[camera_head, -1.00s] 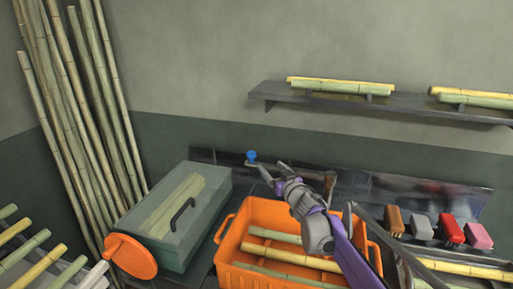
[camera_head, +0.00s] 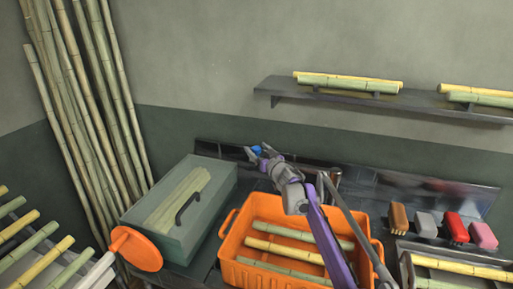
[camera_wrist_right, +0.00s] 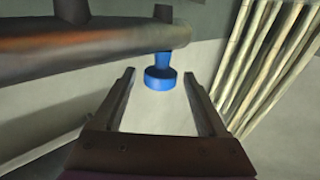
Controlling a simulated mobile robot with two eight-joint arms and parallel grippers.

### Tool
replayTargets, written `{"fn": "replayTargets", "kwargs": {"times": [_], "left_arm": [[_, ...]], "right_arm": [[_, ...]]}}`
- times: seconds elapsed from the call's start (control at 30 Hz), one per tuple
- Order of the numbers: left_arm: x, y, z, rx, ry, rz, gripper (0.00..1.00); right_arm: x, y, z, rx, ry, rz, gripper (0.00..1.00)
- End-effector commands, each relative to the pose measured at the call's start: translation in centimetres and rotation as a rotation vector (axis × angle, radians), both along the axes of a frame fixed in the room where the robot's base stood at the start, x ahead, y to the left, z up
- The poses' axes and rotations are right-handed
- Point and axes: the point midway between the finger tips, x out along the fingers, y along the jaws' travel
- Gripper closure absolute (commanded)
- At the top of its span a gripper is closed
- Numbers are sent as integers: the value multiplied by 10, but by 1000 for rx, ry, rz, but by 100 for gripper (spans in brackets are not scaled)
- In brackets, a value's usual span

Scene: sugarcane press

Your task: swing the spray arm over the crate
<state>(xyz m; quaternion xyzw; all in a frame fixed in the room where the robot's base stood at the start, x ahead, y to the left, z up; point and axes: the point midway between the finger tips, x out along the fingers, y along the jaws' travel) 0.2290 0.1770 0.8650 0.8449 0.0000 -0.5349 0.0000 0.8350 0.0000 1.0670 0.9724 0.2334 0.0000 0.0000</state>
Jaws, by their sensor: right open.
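The spray arm shows in the right wrist view as a brown metal pipe (camera_wrist_right: 80,46) with a blue nozzle (camera_wrist_right: 160,79) hanging from its end. Most of the pipe is hidden behind my right arm there. My right gripper (camera_head: 261,154) is open at the nozzle. In the wrist view its fingers (camera_wrist_right: 159,74) stand on either side of the nozzle, with gaps; I cannot tell the depth. My left gripper is not in view.
A green lidded box (camera_head: 209,206) stands left of the crate, with an orange disc (camera_head: 137,249) in front of it. Several brushes, including a red one (camera_head: 455,228), stand at right. Canes lean in the left corner (camera_head: 95,110). A shelf (camera_head: 420,98) is above.

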Motion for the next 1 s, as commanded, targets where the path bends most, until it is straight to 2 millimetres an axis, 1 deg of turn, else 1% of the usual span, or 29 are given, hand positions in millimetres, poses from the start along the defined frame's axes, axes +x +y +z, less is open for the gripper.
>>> {"fn": "replayTargets", "kwargs": {"times": [0.13, 0.43, 0.47, 0.6, 0.67, 0.7, 0.87, 0.9, 1.0], "left_arm": [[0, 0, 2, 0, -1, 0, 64], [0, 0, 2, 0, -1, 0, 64], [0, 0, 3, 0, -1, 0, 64], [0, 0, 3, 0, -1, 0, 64], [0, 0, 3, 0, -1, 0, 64], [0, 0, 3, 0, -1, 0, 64], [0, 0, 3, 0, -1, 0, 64], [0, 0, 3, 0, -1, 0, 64], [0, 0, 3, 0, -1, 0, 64]], "right_arm": [[5, 3, 0, 0, 0, 0, 24], [6, 4, 0, 0, 0, 0, 24], [6, 4, 0, 0, 0, 0, 26], [6, 4, 0, 0, 0, 0, 52], [6, 4, 0, 0, 0, 0, 62], [6, 4, 0, 0, 0, 0, 70], [6, 3, 0, 0, 0, 0, 98], [6, 3, 0, 0, 0, 0, 100], [6, 3, 0, 0, 0, 0, 100]]}}
